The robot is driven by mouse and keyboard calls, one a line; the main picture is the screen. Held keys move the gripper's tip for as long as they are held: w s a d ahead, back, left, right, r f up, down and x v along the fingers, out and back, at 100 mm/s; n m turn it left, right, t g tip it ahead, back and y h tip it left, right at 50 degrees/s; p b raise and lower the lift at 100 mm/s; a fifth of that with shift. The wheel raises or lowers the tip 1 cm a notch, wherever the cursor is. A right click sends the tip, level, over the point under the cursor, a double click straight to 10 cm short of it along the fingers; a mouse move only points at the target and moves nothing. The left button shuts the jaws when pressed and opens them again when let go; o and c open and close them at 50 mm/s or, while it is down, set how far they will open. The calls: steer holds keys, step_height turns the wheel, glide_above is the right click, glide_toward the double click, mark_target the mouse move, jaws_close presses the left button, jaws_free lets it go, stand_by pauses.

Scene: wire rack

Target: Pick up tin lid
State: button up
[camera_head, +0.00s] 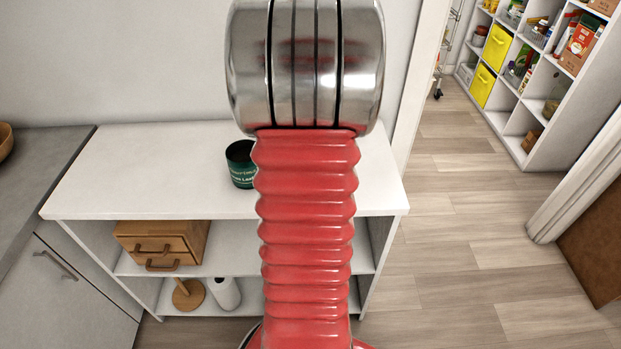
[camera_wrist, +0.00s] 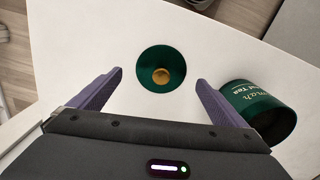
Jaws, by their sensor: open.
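The tin lid (camera_wrist: 161,69) is a round dark green disc with a gold knob at its centre. It lies on the white shelf top in the wrist view, and my arm hides it in the head view. My gripper (camera_wrist: 160,80) is open, with one purple finger on each side below the lid in the picture. The fingers look empty, and I cannot tell how high they are above the surface.
The shelf top left of the tin is clear in the head view.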

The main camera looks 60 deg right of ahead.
steer(key=shift+f, duration=1.55)
steer(key=shift+c, duration=0.3)
steer(key=c, duration=1.1)
